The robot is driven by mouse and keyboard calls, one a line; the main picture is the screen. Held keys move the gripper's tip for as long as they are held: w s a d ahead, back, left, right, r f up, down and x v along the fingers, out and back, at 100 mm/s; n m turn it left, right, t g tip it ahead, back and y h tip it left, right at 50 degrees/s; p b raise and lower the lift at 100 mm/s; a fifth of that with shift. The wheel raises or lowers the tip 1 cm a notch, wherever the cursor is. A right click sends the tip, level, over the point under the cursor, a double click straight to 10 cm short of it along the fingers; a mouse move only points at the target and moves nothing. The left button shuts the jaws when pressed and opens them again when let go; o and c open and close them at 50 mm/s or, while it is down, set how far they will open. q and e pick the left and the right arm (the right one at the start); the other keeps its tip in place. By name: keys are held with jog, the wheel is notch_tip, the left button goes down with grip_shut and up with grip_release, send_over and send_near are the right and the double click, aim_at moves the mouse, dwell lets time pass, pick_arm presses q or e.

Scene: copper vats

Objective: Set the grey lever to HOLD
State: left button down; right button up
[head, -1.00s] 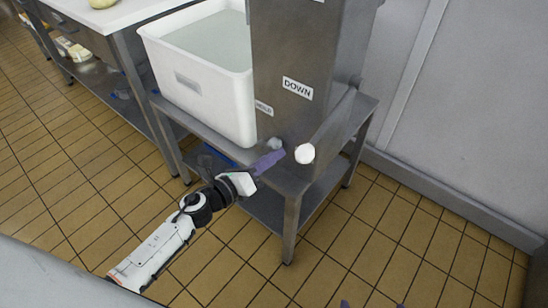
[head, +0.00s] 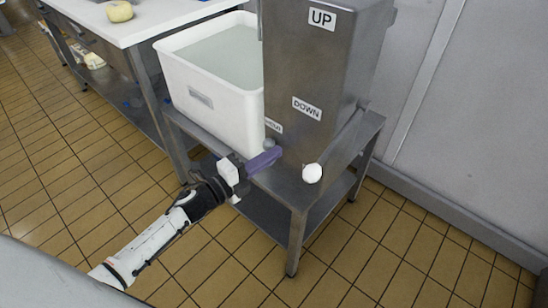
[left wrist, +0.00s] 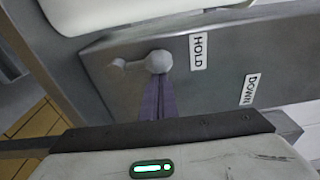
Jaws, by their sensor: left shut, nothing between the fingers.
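The grey lever (left wrist: 158,61) ends in a round knob on the side of a steel cabinet (left wrist: 110,92). In the left wrist view its short arm runs left from the knob, and the HOLD label (left wrist: 198,51) is just right of the knob. The knob also shows small in the head view (head: 269,143), partly behind my fingers. My left gripper (head: 278,152) has its purple fingers shut and empty. In the left wrist view its fingertips (left wrist: 157,80) are right at the knob; I cannot tell whether they touch. My right gripper is out of view.
A second lever with a white ball (head: 312,173) sticks out on the cabinet's right side. DOWN (head: 307,108) and UP (head: 322,19) labels are on the front. A white tub (head: 214,102) stands left of the cabinet on the steel table (head: 297,190). Tiled floor is open in front.

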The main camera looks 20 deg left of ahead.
pick_arm(q)
jog(key=shift+a+n, duration=0.2)
jog(key=shift+n, duration=0.2)
jog(key=shift+w+a+r, duration=0.1)
dwell(0.3)
